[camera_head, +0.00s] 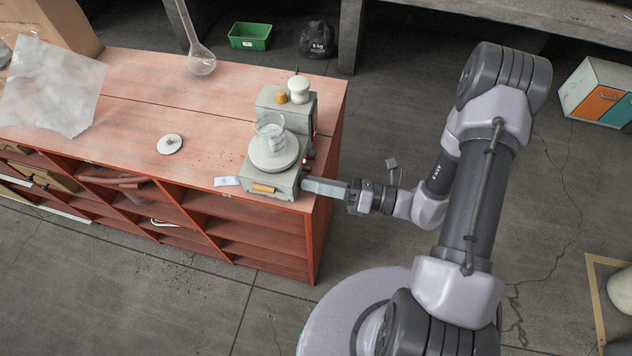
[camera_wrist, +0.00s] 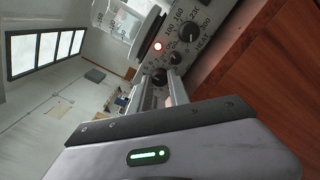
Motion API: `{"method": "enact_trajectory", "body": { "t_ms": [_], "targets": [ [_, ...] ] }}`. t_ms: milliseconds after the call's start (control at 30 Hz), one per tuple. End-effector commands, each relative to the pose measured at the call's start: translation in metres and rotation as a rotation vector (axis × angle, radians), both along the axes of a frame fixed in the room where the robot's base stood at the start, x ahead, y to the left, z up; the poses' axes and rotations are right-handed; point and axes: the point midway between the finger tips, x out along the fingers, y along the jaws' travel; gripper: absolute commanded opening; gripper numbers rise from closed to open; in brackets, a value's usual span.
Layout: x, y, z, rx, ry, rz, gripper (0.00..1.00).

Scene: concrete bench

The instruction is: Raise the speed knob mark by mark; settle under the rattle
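A grey stirrer hotplate (camera_head: 270,182) stands at the right end of the red wooden bench, with a round white plate and a glass beaker (camera_head: 270,130) of pale liquid on top. My gripper (camera_head: 306,184) reaches in from the right at the panel. In the wrist view my gripper's fingertips (camera_wrist: 160,80) lie either side of that last knob; contact is unclear. Its pointer is unreadable.
A second grey unit (camera_head: 270,100) with a white-capped item stands behind the hotplate. A small paper label (camera_head: 227,181) lies beside the hotplate. The bench edge (camera_head: 312,210) is close.

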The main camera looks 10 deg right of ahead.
Motion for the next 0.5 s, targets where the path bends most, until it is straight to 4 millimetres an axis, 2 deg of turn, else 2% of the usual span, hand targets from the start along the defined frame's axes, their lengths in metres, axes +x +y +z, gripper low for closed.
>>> {"method": "enact_trajectory", "body": {
  "t_ms": [200, 400, 500],
  "targets": [
    [-0.0001, -0.0001, 0.0014, 0.008, 0.023, 0.0, 0.0],
    [-0.0004, -0.0001, 0.0047, 0.11, 0.306, 0.001, 0.0],
    [-0.0003, -0.0001, 0.0024, 0.143, 0.393, 0.0, 0.0]
  ]
}}
